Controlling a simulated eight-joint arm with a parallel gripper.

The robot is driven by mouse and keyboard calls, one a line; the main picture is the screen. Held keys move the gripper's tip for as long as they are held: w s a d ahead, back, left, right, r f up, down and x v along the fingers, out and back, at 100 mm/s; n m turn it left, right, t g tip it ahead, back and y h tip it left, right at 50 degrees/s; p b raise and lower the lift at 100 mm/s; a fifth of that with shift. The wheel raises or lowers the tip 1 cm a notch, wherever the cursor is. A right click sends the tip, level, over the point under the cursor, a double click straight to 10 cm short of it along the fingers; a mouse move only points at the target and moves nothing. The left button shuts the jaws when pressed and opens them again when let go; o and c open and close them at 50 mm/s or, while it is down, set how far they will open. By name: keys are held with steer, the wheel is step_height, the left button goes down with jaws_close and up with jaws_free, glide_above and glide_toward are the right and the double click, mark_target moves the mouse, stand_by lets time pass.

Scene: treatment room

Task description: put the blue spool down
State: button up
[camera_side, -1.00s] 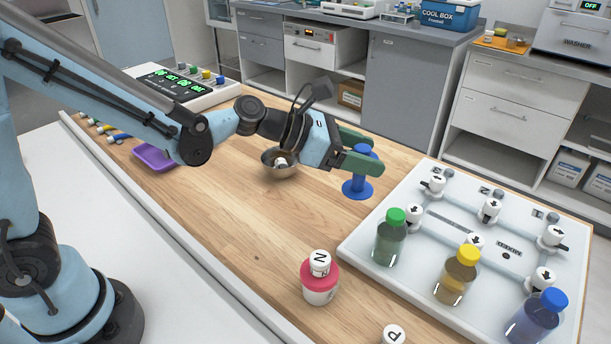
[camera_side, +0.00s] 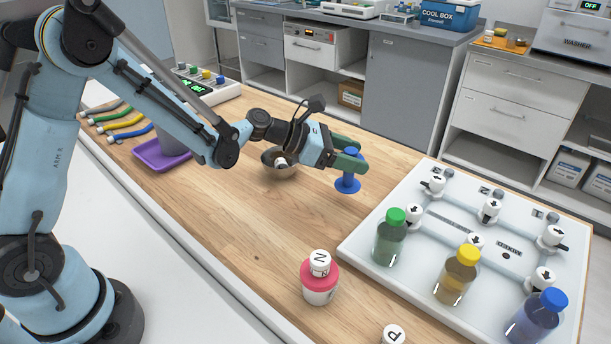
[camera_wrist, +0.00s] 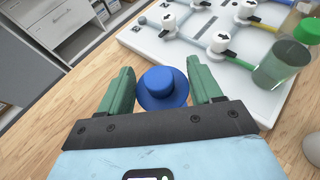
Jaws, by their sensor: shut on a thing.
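The blue spool (camera_side: 348,184) is upright between the green fingers of my gripper (camera_side: 352,158), at the far side of the wooden table, left of the white valve board. My gripper is shut on the spool's narrow middle. In the wrist view the spool (camera_wrist: 164,88) shows its round top and wider flange between the two fingers (camera_wrist: 160,92). Whether the spool's base touches the table or hangs just above it, I cannot tell. The fingers hide part of its upper half in the side view.
The white valve board (camera_side: 362,246) carries green-, yellow- and blue-capped bottles. A metal bowl (camera_side: 268,160) stands just left of my gripper.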

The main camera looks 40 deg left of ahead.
steer(key=shift+w+a+f, duration=0.1)
steer(key=shift+a+f, duration=0.05)
steer(key=shift+f, duration=2)
steer(key=o, duration=1)
steer(key=shift+f, duration=0.1)
steer(key=shift+o, duration=0.2)
